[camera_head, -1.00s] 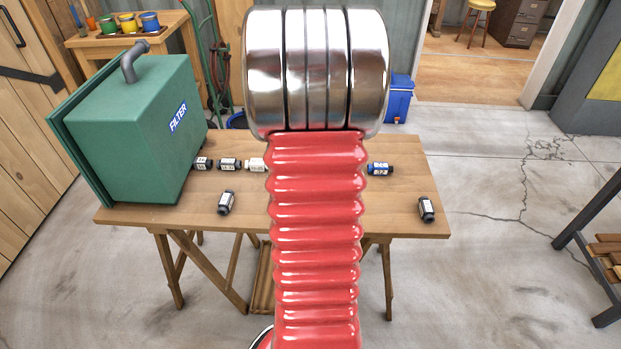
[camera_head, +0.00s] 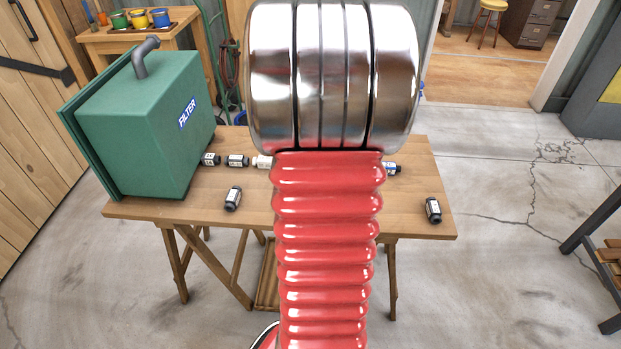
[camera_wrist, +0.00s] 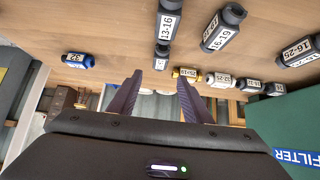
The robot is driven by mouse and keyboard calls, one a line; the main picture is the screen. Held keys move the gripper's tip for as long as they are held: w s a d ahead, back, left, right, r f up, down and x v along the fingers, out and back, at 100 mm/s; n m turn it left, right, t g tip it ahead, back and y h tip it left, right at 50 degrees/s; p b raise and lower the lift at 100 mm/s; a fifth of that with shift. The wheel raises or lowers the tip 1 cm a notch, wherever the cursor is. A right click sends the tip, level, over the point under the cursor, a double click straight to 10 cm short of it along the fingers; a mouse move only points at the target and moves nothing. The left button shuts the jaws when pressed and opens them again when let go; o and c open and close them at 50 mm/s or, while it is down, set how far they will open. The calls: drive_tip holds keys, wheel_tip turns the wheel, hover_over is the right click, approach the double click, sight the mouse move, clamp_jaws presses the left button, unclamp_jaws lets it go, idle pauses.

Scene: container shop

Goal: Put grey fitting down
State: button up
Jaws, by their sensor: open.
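My gripper (camera_wrist: 158,80) is open, with nothing between its two dark fingers. In the wrist view, a dark grey fitting labelled 13-16 (camera_wrist: 165,28) lies on the wooden table just beyond the fingertips, apart from them. Another dark grey fitting labelled 16-19 (camera_wrist: 222,28) lies to its right, and one labelled 16-25 (camera_wrist: 298,50) farther right. I cannot tell which one is the task's fitting. In the head view my red arm and its metal end hide the gripper and the table's middle.
The table (camera_head: 330,225) carries a green filter box (camera_head: 135,130) at left. A row of small fittings includes a blue one (camera_wrist: 77,60), a yellow one (camera_wrist: 188,73) and a white one (camera_wrist: 219,79). A dark fitting (camera_head: 433,210) lies near the right end.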

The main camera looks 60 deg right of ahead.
drive_tip(key=w+a+r+n+t+y, duration=0.15)
drive_tip(key=w+a+r, duration=0.25)
drive_tip(key=a, duration=0.4)
drive_tip(key=w+a+r+n+y, duration=0.1)
drive_tip(key=w+a+r+n, duration=0.25)
drive_tip(key=a, duration=0.35)
drive_tip(key=w+a+r+n+t+y, duration=0.1)
drive_tip(key=w+a+r+y, duration=0.2)
drive_tip(key=a, duration=0.5)
drive_tip(key=s+a+r+n, duration=0.2)
drive_tip(key=s+a, duration=0.1)
drive_tip(key=a, duration=0.4)
drive_tip(key=s+a+r+n+y, duration=0.1)
drive_tip(key=s+a+r+n, duration=0.1)
drive_tip(key=a, duration=0.5)
drive_tip(key=s+a+r+n+y, duration=0.1)
drive_tip(key=s+a+r+n, duration=0.1)
drive_tip(key=a, duration=0.5)
drive_tip(key=shift+s+a+r+n+g, duration=0.3)
drive_tip(key=shift+s+r+g, duration=0.15)
drive_tip(key=shift+s+r, duration=0.45)
drive_tip(key=shift+o, duration=0.3)
drive_tip(key=shift+w+d+y, duration=0.1)
drive_tip(key=shift+y, duration=0.15)
